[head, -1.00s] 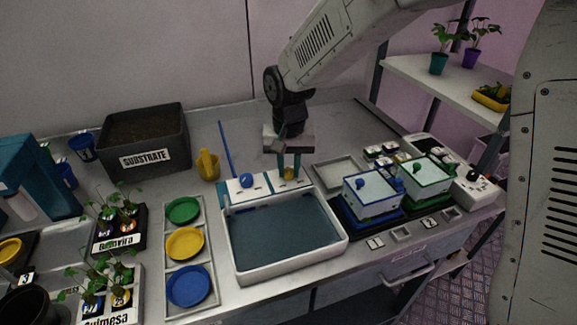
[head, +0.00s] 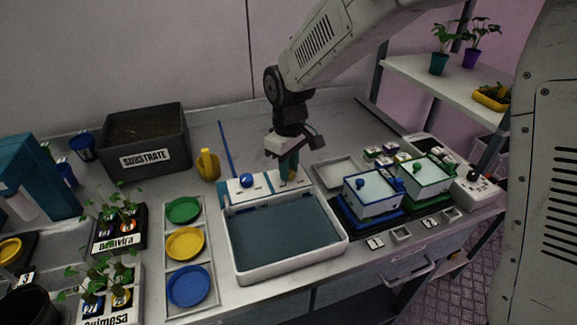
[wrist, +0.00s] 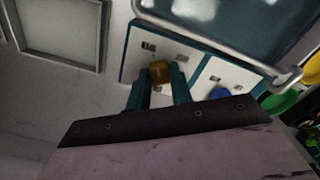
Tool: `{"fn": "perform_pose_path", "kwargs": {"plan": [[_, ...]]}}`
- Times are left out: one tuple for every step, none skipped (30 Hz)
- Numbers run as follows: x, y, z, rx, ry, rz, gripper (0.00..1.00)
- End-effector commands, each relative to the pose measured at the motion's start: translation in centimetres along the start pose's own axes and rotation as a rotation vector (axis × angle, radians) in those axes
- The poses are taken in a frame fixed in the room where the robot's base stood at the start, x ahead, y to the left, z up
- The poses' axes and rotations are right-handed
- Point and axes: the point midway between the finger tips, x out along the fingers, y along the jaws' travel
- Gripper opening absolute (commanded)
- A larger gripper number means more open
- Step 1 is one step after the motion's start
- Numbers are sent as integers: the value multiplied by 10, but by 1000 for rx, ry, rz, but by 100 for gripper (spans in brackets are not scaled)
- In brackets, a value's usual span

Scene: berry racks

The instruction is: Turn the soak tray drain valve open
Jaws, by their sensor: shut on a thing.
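The soak tray (head: 287,270) is a white basin of dark water on the bench. Behind it is a white panel with a blue knob (head: 246,180) on the left and a yellow valve knob (head: 291,174) on the right. My gripper (head: 289,168) points down at the yellow knob, its teal fingers shut on it. In the wrist view the yellow knob (wrist: 160,71) sits between the fingertips, and the blue knob (wrist: 219,93) is beside it, untouched. The fingers partly hide the yellow knob in the head view.
A grey empty tray (head: 341,173) and lidded blue (head: 372,192) and green (head: 424,177) boxes stand to the right. A yellow watering can (head: 208,166) and a substrate bin (head: 146,143) stand to the left. Coloured dishes (head: 185,244) lie left of the soak tray.

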Motion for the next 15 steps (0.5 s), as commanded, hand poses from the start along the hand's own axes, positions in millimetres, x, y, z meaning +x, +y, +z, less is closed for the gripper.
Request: {"fn": "perform_pose_path", "kwargs": {"plan": [[0,0,0,-31,0,0,0],[0,0,0,-51,0,0,0],[0,0,0,-76,0,0,0],[0,0,0,-93,0,0,0],[0,0,0,-109,0,0,0],[0,0,0,-129,0,0,0],[0,0,0,-142,0,0,0],[0,0,0,-155,0,0,0],[0,0,0,-170,0,0,0],[0,0,0,-179,0,0,0],[0,0,0,-189,0,0,0],[0,0,0,-199,0,0,0],[0,0,0,-205,0,0,0],[0,0,0,-211,0,0,0],[0,0,0,-218,0,0,0]]}}
